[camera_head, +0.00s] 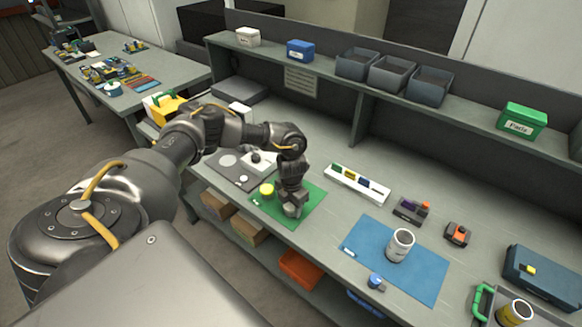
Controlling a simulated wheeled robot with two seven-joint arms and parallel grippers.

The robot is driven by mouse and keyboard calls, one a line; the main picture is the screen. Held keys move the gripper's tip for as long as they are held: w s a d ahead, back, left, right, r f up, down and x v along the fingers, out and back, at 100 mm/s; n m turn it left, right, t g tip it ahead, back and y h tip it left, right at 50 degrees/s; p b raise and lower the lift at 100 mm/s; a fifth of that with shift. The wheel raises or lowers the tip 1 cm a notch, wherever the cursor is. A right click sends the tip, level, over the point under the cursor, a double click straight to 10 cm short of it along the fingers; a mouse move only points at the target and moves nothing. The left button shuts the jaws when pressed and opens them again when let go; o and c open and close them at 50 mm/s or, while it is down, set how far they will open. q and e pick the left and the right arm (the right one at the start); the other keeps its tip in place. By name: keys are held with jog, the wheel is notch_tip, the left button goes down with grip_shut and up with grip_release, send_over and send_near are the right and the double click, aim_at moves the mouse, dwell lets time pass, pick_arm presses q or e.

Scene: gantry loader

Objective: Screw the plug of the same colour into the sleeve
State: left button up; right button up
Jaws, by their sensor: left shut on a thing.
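My left gripper (292,200) points down low over the green mat (315,196). It is shut on a small grey piece (292,210), mostly hidden by the fingers; I cannot tell whether it is a plug or whether it touches the mat. A yellow round plug-like piece (266,190) stands on the mat, left of the gripper. A small blue piece (376,281) sits at that mat's front edge. My right gripper is not in view.
A white rack (357,185) with coloured pieces and two small dark fixtures (411,210) (456,235) stand behind the blue mat. A tray with a yellow cylinder (515,313) and a dark blue case (541,275) are at right. Bins (391,75) line the shelf.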

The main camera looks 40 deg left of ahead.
pick_arm(q)
jog(key=shift+r+b, duration=0.7)
jog(key=shift+b, duration=0.1)
jog(key=shift+w+d+r+b, duration=0.1)
jog(key=shift+r+b, duration=0.5)
jog(key=shift+r, duration=0.15)
jog(key=s+d+r+b, duration=0.1)
jog(key=s+d+r, duration=0.5)
jog(key=d+r, duration=0.4)
jog(key=shift+s+d+b, duration=0.2)
jog(key=shift+d+b, duration=0.2)
jog(key=shift+d, duration=0.85)
